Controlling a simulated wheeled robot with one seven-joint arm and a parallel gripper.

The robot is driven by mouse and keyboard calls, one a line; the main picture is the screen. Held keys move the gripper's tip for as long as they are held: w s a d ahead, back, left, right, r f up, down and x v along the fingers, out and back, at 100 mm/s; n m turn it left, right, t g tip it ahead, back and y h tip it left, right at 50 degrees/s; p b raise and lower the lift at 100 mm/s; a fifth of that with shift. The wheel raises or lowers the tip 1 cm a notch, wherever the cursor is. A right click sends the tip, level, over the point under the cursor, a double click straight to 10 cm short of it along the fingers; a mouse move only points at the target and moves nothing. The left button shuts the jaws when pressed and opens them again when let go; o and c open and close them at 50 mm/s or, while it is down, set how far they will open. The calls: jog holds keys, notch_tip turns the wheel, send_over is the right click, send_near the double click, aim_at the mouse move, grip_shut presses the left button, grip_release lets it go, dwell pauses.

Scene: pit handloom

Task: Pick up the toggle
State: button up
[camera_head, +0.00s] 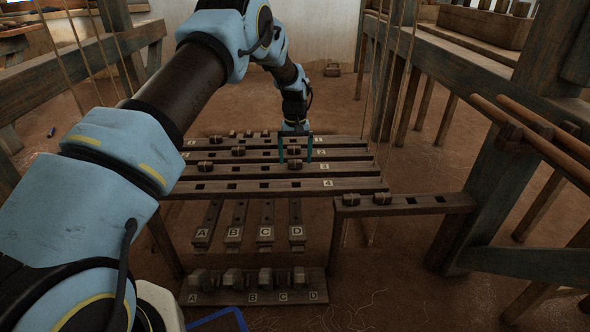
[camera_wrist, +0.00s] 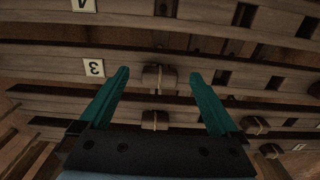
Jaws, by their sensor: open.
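Several small wooden toggles with a pale cord band sit on slotted wooden bars; I cannot tell which one the task names. One toggle (camera_head: 295,165) sits on the bar labelled 3. It shows between my fingers in the wrist view (camera_wrist: 159,79). My gripper (camera_head: 295,158) is open above it, with teal fingers pointing down on either side, apart from it as far as I can see. In the wrist view my gripper (camera_wrist: 158,74) frames the toggle roughly centrally. Other toggles are on the bar 3 left side (camera_head: 205,166) and the bar behind (camera_head: 238,151).
Two more toggles (camera_head: 350,199) (camera_head: 382,198) sit on a separate slotted rail (camera_head: 425,204) at the right. Lettered treadles (camera_head: 234,232) and a lettered block rack (camera_head: 255,297) lie below. Loom posts (camera_head: 510,160) and hanging cords flank the bars.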

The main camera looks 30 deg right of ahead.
jog(key=shift+f, duration=0.85)
jog(key=c, duration=1.4)
jog(key=shift+r, duration=0.1)
jog(key=shift+c, duration=0.2)
